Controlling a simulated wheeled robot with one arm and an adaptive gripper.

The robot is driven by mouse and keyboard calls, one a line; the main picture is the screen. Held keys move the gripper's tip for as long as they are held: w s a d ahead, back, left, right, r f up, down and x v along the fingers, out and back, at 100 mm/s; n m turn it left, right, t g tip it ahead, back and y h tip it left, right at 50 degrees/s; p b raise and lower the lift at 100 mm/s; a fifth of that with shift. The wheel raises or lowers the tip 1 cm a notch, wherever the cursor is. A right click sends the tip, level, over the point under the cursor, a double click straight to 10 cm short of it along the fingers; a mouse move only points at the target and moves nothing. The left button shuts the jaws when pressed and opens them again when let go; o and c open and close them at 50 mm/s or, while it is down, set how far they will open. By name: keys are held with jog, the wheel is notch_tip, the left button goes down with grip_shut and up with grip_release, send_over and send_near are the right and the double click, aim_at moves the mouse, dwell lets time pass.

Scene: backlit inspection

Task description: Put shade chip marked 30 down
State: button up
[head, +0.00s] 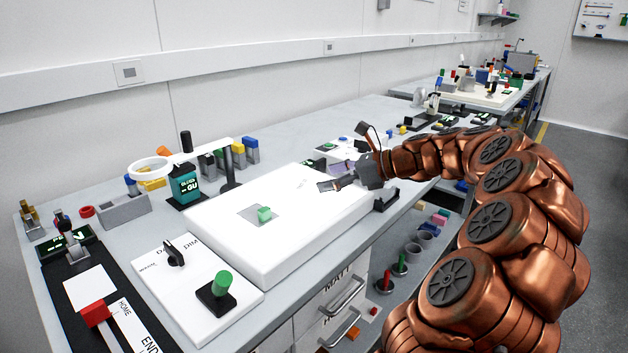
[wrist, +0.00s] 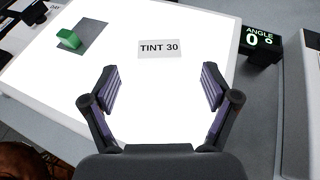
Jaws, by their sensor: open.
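A flat grey square (head: 251,218) with a small green block (head: 264,214) on it lies on a large white lit panel (head: 300,240). In the wrist view the grey square (wrist: 95,41) and green block (wrist: 68,38) are at the upper left. A pale rectangle reading "TINT 30" (wrist: 159,48) lies on the panel ahead of my fingers; I cannot tell whether it is a chip or only a label. My gripper (wrist: 160,86) is open and empty, over the panel's right part, apart from the grey square. It also shows in the head view (head: 332,186).
A black display reading "ANGLE 0°" (wrist: 259,42) stands by the panel. A white board with a black knob and green-topped stick (head: 222,283) is in front. A ring on a stand (head: 151,169) and several coloured blocks are behind. The panel is otherwise mostly bare.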

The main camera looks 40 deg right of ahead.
jog(key=v, duration=0.5)
jog(key=shift+s+d+r, duration=0.15)
jog(key=shift+s+d, duration=0.05)
jog(key=shift+s, duration=0.1)
